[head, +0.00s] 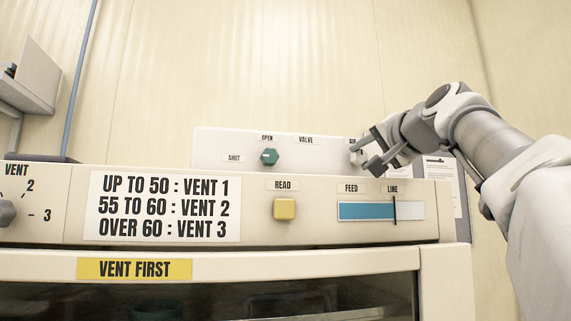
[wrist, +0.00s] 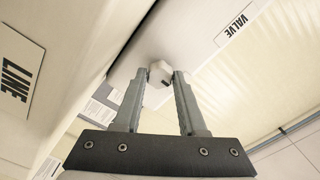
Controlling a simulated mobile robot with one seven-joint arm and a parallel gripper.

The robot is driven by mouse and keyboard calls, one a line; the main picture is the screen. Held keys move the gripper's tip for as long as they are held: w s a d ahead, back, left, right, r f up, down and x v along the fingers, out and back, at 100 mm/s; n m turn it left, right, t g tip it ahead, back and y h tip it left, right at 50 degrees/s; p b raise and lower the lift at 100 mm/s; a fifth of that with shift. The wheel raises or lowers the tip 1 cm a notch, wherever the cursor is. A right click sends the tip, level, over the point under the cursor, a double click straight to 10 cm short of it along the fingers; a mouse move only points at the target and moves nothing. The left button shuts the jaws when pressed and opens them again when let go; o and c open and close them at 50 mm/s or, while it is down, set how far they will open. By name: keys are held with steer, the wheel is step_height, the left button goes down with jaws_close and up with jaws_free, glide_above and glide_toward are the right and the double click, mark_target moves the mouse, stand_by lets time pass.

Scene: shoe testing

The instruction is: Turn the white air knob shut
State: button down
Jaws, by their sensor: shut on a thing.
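The white air knob (wrist: 159,74) is a small faceted knob with a dark mark on its face. It is on the back panel (head: 218,143), at that panel's right end in the head view, where my gripper (head: 368,153) covers much of it. In the wrist view my gripper (wrist: 163,82) has one finger on each side of the knob and is shut on it. A label above the knob is partly hidden by the gripper. I cannot tell which setting the dark mark points to.
A teal knob (head: 269,157) sits left on the same panel, by OPEN and SHUT labels. In front, the lower panel holds a yellow button (head: 284,208), a blue feed gauge (head: 366,211) and a grey vent knob (head: 6,212). A clipboard (head: 440,172) hangs at the right.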

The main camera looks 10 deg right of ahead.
steer(key=shift+c, duration=2.4)
jaws_free()
steer(key=s+b, duration=0.3)
steer(key=s, duration=1.4)
steer(key=shift+s+d, duration=0.2)
steer(key=shift+d, duration=0.1)
